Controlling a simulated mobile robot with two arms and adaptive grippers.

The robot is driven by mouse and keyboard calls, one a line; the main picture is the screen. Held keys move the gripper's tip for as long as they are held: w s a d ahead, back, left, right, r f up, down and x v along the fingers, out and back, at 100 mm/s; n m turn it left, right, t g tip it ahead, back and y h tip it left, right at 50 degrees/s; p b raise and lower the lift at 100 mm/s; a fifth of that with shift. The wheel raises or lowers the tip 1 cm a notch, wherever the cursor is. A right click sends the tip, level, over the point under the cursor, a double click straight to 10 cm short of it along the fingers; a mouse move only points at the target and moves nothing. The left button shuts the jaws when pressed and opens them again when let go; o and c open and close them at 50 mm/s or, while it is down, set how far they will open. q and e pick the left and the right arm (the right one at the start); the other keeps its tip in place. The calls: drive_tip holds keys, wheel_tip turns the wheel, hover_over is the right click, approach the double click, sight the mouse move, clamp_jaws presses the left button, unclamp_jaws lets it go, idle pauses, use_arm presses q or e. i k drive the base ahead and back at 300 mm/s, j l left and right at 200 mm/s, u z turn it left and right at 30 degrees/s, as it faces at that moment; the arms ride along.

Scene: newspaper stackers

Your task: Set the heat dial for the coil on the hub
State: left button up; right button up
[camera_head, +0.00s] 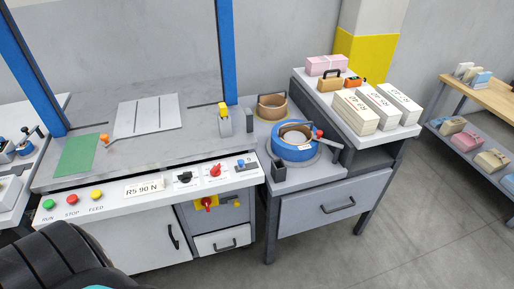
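The control panel (120,192) runs along the front of the grey machine table. It carries a black knob (184,177) and a red knob (215,171), with a small blue control (240,164) to their right. Their markings are too small to read, so I cannot tell which one is the heat dial. A blue coil (274,150) lies around the hub on the side stand, with a brown ring (294,129) inside it. A lever with a red end (319,134) stands beside the coil. Neither of my grippers is in view.
A card (145,187) reads "RS 90 N". Green, red and yellow buttons (72,199) sit left of it. A red switch on a yellow plate (207,204) is below the panel. A brown coil (272,106) lies behind the blue one. White bundles (356,112) stand right; floor is open there.

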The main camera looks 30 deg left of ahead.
sight(215, 171)
drive_tip(key=u, duration=1.4)
